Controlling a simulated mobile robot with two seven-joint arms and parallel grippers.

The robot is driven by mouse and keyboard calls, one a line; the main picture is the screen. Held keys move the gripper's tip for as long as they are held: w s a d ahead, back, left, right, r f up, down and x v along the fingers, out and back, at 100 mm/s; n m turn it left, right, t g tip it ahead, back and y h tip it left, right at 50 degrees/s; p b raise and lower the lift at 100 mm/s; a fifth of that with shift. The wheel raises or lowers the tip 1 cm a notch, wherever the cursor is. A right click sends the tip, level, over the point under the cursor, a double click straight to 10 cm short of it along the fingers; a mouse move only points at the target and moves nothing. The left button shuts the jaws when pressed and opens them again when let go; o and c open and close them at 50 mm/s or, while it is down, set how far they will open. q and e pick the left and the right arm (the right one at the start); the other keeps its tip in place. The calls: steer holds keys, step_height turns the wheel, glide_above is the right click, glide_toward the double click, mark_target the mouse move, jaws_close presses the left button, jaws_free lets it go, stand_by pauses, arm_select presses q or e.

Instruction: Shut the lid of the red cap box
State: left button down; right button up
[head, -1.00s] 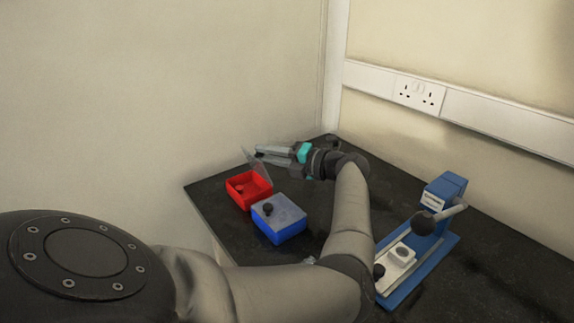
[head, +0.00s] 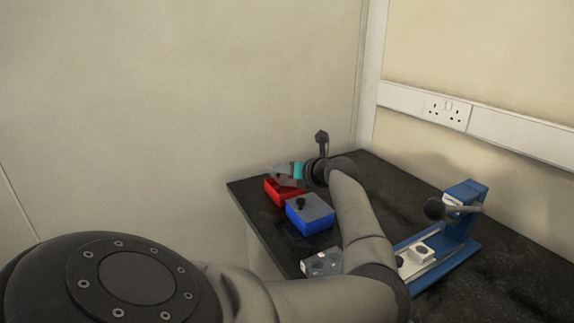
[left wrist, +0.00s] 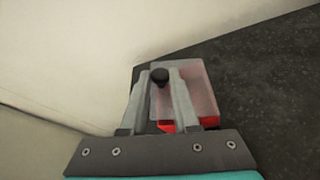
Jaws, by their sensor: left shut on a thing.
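The red cap box (head: 287,196) stands near the back left edge of the dark table in the head view. Its clear lid (head: 290,182) is tilted low over it, with a gap still showing at the front. In the left wrist view the lid (left wrist: 196,88) covers most of the box, and red walls (left wrist: 209,121) show below it. My left gripper (head: 279,170) is at the lid, its fingers shut on the lid's black knob (left wrist: 159,77). My right gripper is not in view.
A blue box (head: 308,220) with a shut lid and black knob stands right beside the red one. A pale block with holes (head: 320,263) lies nearer me, partly behind my left arm. A blue lever press (head: 462,217) stands at the right.

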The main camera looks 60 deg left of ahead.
arm_select(q)
steer(key=shift+s+f+n+t, duration=0.5)
steer(key=shift+f+n+t, duration=0.1)
steer(key=shift+n, duration=0.2)
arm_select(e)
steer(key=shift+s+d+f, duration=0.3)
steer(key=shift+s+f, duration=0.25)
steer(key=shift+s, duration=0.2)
arm_select(q)
steer(key=c, duration=0.7)
jaws_free()
